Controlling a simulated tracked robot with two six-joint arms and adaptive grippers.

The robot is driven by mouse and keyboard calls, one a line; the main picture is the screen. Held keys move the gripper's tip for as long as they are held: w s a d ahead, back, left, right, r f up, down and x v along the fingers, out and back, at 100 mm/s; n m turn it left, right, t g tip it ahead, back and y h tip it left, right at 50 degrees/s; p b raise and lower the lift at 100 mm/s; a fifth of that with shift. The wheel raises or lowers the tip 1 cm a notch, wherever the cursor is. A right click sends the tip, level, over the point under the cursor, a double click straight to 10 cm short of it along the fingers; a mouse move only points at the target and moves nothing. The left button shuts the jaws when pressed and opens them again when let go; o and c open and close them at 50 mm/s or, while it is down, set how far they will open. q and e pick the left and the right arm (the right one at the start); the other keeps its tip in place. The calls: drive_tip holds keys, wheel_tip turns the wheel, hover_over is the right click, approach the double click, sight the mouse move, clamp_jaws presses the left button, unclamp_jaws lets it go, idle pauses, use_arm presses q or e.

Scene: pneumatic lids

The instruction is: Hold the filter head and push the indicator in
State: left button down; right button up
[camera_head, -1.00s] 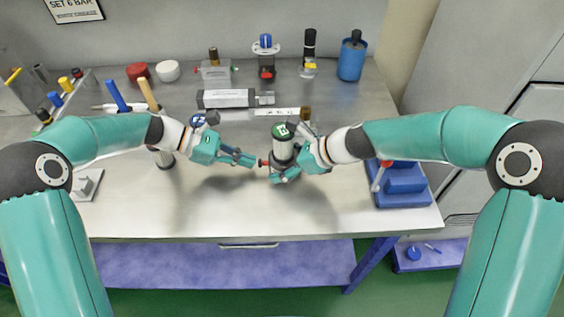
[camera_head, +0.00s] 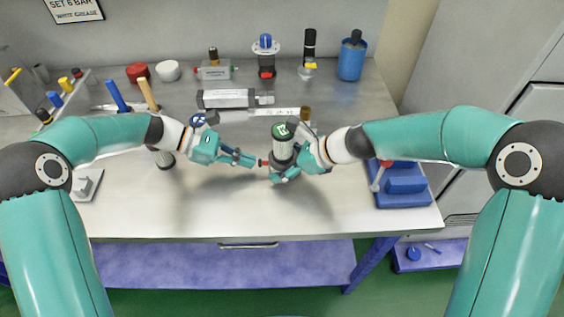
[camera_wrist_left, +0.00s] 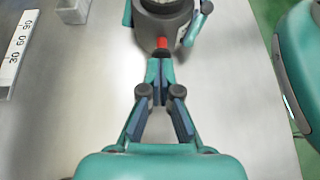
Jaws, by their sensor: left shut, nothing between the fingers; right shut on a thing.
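The filter head (camera_head: 283,149) is a dark cylinder with a green top, near the middle of the bench. My right gripper (camera_head: 281,176) is shut around its lower part from the right. The red indicator (camera_head: 263,163) sticks out of its left side. My left gripper (camera_head: 254,164) is shut and empty, with its tips pointing at the indicator. In the left wrist view the filter head (camera_wrist_left: 163,22) is at the top, and the red indicator (camera_wrist_left: 162,43) stands right at the closed left fingertips (camera_wrist_left: 160,57). I cannot tell whether they touch.
A blue fixture (camera_head: 405,185) stands at the right. A blue-topped part (camera_head: 165,160) stands beyond the left gripper. The bench front is clear.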

use_arm(q)
drive_tip(key=shift+d, duration=1)
idle(0.3)
drive_tip(key=shift+d+r+v, duration=0.1)
drive_tip(key=shift+r+v, duration=0.05)
drive_tip(key=shift+v, duration=0.6)
drive_tip(key=shift+d+r+v, duration=0.1)
drive_tip(key=shift+r+v, duration=0.05)
drive_tip(key=shift+v, duration=0.65)
drive_tip(key=shift+d+r+v, duration=0.1)
drive_tip(key=shift+r+v, duration=0.05)
drive_tip(key=shift+v, duration=0.6)
drive_tip(key=shift+a, duration=0.1)
drive_tip(key=v, duration=1.2)
drive_tip(key=shift+f, duration=0.1)
use_arm(e)
drive_tip(key=o, duration=1.2)
